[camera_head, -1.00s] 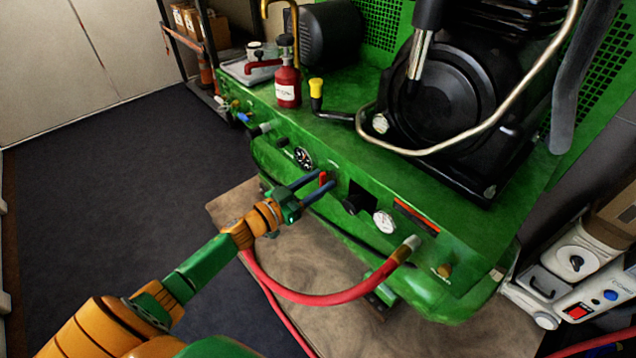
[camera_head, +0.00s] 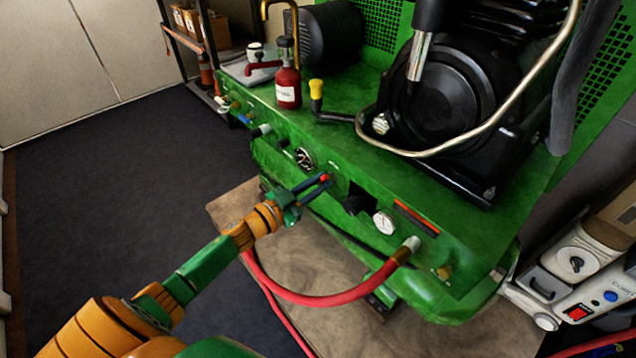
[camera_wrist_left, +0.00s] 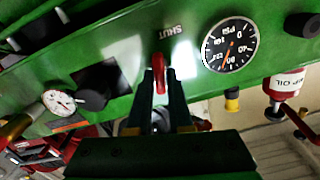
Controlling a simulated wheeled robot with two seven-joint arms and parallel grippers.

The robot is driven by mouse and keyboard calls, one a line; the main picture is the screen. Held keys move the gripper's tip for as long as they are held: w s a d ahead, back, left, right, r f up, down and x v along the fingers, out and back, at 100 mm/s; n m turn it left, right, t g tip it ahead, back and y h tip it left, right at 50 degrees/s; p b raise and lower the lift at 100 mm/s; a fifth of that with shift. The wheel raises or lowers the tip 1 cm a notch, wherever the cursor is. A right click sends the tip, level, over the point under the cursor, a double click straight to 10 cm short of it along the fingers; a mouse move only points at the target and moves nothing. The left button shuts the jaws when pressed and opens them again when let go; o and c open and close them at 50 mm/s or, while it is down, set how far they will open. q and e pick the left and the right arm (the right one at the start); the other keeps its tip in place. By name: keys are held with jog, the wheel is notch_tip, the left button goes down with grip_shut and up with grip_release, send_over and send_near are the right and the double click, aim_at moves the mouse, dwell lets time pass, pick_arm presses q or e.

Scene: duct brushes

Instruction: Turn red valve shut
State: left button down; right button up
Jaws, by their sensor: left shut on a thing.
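The red valve handle (camera_head: 325,178) is on the front panel of the green compressor (camera_head: 290,135), between a black-faced gauge and a dark square opening. Only a small red part shows past the fingers in the head view. In the left wrist view the red handle (camera_wrist_left: 159,72) stands between my fingertips, below the word SHUT on the panel. My left gripper (camera_head: 322,183) is shut on the red handle; its fingers also show in the left wrist view (camera_wrist_left: 160,95). The valve's base is hidden behind the fingers. My right gripper is not in view.
A black pressure gauge (camera_wrist_left: 230,45) sits beside the valve. A white gauge (camera_head: 384,222) and black knob (camera_head: 356,205) are to its right in the head view. A red hose (camera_head: 330,297) hangs from the panel. A red oil bottle (camera_head: 288,88) stands on top.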

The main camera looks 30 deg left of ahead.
pick_arm(q)
jog(key=m, duration=0.5)
jog(key=m+b, duration=0.1)
jog(key=m, duration=0.4)
jog(key=m+b, duration=0.1)
jog(key=m, duration=0.4)
jog(key=shift+s+d+f, duration=0.1)
jog(key=shift+d+f, duration=0.1)
jog(key=shift+f, duration=0.1)
dwell(0.4)
jog(key=c, duration=0.9)
grip_release()
jog(key=shift+o, duration=0.2)
jog(key=v, duration=0.7)
